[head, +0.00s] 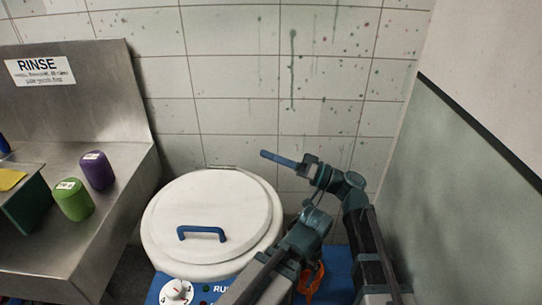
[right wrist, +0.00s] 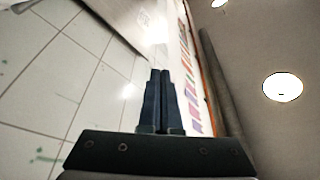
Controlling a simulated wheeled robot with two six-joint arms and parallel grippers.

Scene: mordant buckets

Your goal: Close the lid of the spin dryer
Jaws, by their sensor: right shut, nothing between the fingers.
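The spin dryer (head: 152,238) stands below the tiled wall, a round white drum on a blue base. Its white lid (head: 225,208) with a blue handle (head: 202,233) lies flat over the top and looks shut. A hinge shows at the lid's back edge. My right gripper (head: 264,154) is above and to the right of the lid, apart from it, pointing left. In the right wrist view its two dark fingers (right wrist: 161,75) are together with nothing between them. My left gripper is not in view.
A steel sink counter (head: 120,215) stands at the left, with a purple container (head: 97,170), a green container (head: 73,200) and a RINSE sign (head: 40,71). A control knob (head: 177,290) is on the dryer's front. A grey-green wall (head: 455,190) bounds the right side.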

